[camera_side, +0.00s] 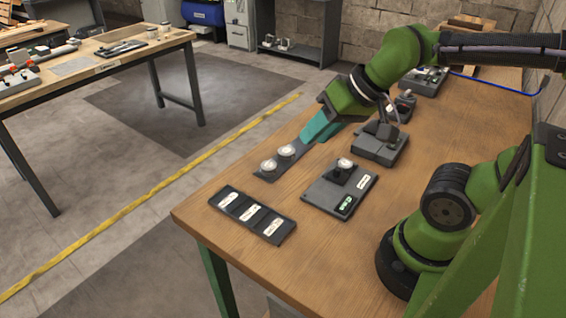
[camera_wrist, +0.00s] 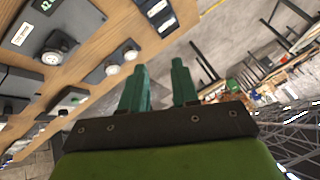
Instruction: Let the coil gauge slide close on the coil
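The likely coil gauge (camera_side: 322,196) is a flat dark grey plate with a green display, lying on the wooden table; it also shows in the wrist view (camera_wrist: 25,20). A silver round piece, likely a coil (camera_side: 345,163), sits at a black block on it. Whether the slide touches the coil is too small to tell. Two more silver round pieces (camera_side: 286,150) sit on a grey strip. My gripper (camera_side: 308,138) is above the table beside that strip, behind the gauge and apart from it. Its teal fingers (camera_wrist: 160,70) stand apart with nothing between them.
A black tray (camera_side: 250,226) with several white labels lies near the table's front edge. A grey fixture (camera_side: 382,150) with a block on top stands right of my gripper, with more devices (camera_side: 425,82) farther back. Bare wood surrounds the gauge's right side.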

